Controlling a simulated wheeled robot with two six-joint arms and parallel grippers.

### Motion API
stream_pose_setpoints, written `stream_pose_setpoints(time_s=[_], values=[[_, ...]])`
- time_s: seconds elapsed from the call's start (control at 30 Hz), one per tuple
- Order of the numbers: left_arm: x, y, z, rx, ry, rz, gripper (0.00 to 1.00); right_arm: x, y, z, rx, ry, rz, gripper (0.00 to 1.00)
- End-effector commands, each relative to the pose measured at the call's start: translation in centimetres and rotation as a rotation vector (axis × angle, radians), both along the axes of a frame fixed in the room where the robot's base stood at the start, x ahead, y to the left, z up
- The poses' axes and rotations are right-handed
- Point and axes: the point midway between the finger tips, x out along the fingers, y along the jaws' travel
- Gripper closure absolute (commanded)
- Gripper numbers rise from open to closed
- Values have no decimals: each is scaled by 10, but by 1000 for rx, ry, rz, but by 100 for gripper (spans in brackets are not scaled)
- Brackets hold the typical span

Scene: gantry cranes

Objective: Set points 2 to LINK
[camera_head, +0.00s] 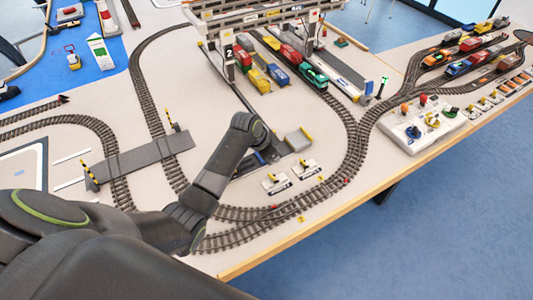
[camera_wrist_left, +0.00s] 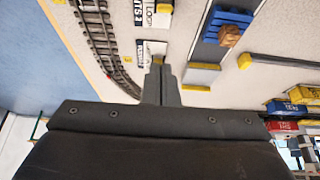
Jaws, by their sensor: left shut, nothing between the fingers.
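Two small white points boxes stand beside the track in the head view, a left one (camera_head: 275,183) and a right one (camera_head: 306,169), each with a small yellow part. In the left wrist view a box at the top edge (camera_wrist_left: 153,14) has lettering that partly reads "TS 2" and "LOOP". It is cut off and its lever position is unclear. A second white box (camera_wrist_left: 151,47) sits just beyond my left gripper (camera_wrist_left: 160,68), close to a yellow part. The fingers are shut and empty; touching or apart cannot be told. My right gripper is out of view.
Curved track (camera_head: 350,150) runs around the boxes; it also shows in the left wrist view (camera_wrist_left: 100,35). A grey platform (camera_head: 293,143) stands behind them. Wagons (camera_head: 258,80) stand under the gantry crane. A white control panel (camera_head: 425,140) is to the right, near the table edge (camera_head: 300,237).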

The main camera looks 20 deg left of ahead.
Motion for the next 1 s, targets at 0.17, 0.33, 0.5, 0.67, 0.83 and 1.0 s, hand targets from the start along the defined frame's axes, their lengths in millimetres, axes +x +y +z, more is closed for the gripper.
stream_pose_setpoints(time_s=[0.17,0.33,0.5,0.67,0.83,1.0], values=[[-12,10,13,0,-1,0,100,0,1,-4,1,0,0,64],[-19,15,21,1,-1,0,100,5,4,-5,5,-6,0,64],[-21,15,23,0,1,0,100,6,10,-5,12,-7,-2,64],[-21,15,23,0,1,0,100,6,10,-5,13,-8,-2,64],[-21,15,23,1,1,0,100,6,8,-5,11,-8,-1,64],[-20,15,25,0,0,0,100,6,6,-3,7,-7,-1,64]])
